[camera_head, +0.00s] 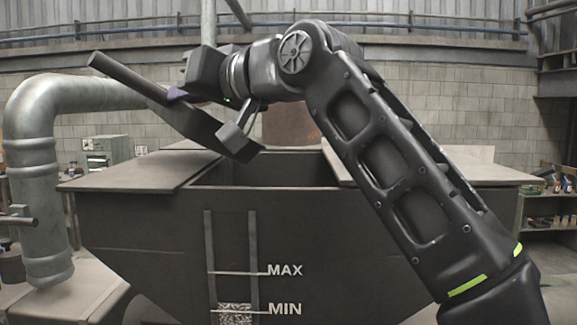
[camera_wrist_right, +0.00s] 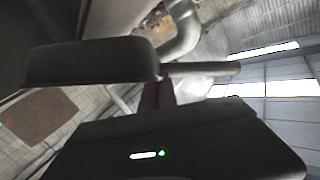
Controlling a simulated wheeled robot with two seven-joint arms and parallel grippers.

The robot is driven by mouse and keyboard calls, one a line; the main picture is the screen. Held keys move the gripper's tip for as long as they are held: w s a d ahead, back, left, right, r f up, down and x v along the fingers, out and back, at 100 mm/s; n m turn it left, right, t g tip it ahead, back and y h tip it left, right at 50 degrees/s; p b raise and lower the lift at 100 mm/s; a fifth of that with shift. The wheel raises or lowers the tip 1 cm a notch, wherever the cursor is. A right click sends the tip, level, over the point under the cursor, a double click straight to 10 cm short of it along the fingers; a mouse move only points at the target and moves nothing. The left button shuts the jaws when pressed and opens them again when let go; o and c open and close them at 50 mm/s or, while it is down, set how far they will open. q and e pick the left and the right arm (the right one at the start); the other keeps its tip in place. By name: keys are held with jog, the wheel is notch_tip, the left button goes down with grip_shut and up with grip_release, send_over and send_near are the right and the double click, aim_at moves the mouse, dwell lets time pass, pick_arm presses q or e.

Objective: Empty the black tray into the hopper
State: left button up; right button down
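The black tray (camera_head: 208,127) is a dark shallow pan with a long straight handle (camera_head: 122,75). It is tilted steeply, its pan end low on the right and its handle high on the left, above the hopper's opening. My right gripper (camera_head: 180,94) is shut on the tray by the handle. In the right wrist view the pan (camera_wrist_right: 90,62) is at left and the handle (camera_wrist_right: 208,68) at right. The tray's inside is hidden, so its contents cannot be told. The dark hopper (camera_head: 150,235) stands below, with an open top. My left gripper is not in view.
The hopper's sight window shows pale granules (camera_head: 235,311) near the MIN mark, well below MAX. Flat lid panels (camera_head: 145,171) flank the opening on the left and right. A thick grey pipe (camera_head: 35,150) stands at left. Shelves (camera_head: 550,210) stand far right.

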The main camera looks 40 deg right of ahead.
jog(key=s+d+r+m+t, duration=0.2)
jog(key=d+r+m, duration=0.1)
jog(key=d+r, duration=0.1)
jog(key=shift+d+m+y, duration=0.3)
jog(key=shift+d, duration=0.35)
dwell(1.3)
jog(key=shift+a+f, duration=0.1)
jog(key=shift+a, duration=0.15)
dwell(0.9)
jog(key=shift+s+d+r+m+t, duration=0.3)
jog(key=shift+d+r+m, duration=0.2)
jog(key=shift+d, duration=0.2)
jog(key=shift+d+r+m+t+b, duration=0.15)
jog(key=shift+d+m+t+b, duration=0.15)
dwell(3.5)
